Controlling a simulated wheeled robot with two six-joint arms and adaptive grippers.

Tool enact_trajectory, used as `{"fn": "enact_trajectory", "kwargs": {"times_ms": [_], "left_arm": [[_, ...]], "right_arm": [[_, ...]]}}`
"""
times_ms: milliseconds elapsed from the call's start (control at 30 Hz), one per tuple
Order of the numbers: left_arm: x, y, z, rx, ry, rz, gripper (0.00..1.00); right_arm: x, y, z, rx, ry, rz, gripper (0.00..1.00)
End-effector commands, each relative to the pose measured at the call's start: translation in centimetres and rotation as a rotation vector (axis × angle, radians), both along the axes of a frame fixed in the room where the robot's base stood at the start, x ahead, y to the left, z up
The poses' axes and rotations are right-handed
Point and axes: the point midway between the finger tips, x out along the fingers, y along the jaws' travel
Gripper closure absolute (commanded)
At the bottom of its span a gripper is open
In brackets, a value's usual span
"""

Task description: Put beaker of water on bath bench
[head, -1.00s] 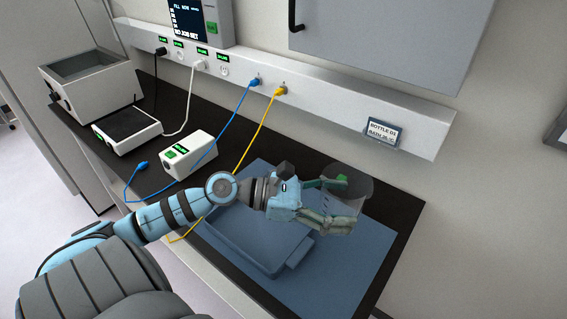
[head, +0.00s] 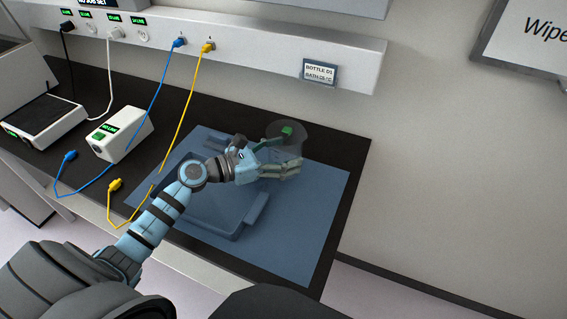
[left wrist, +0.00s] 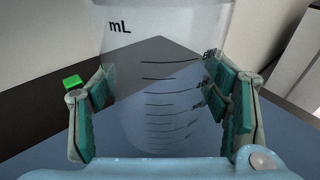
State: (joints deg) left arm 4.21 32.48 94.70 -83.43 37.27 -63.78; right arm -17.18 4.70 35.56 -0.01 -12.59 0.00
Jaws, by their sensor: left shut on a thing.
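My left gripper (head: 284,156) is shut on a clear beaker (head: 290,137), which is hard to make out in the head view. The left wrist view shows the beaker (left wrist: 160,95) large and roughly upright, with "mL" and graduation lines, between the teal finger pads. I cannot make out the water level. In the head view the beaker is over the back right part of a blue mat (head: 300,215) on the dark bench (head: 345,150). I cannot tell whether its base touches the mat. My right gripper is not in view.
A blue tray-like piece (head: 222,218) lies on the mat below my left arm. A white box (head: 120,134), a blue plug (head: 68,157) and a yellow plug (head: 114,186) are at the left. A label (head: 319,72) is on the wall rail. The mat's front right is clear.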

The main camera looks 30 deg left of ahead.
Motion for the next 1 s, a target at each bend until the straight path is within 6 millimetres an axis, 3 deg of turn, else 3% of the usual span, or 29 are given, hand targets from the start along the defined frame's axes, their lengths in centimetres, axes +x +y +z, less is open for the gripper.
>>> {"fn": "enact_trajectory", "kwargs": {"times_ms": [33,100,467,500,600,1000], "left_arm": [[0.0,0.0,-1.4,-0.002,0.002,0.001,0.87],[0.0,0.0,-2.1,-0.003,0.001,0.0,0.87],[0.0,0.0,-2.5,0.0,0.0,0.0,0.87],[0.0,0.0,-2.4,0.0,0.0,0.0,0.25],[0.0,0.0,-2.3,0.0,0.0,0.0,0.1],[0.0,0.0,-1.9,0.0,0.0,0.0,0.1]], "right_arm": [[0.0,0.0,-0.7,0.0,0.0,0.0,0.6],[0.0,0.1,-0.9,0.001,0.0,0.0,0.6],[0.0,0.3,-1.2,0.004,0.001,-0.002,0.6],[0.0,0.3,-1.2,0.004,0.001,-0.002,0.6],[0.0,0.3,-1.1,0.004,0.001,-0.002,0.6],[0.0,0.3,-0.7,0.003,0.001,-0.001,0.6]]}}
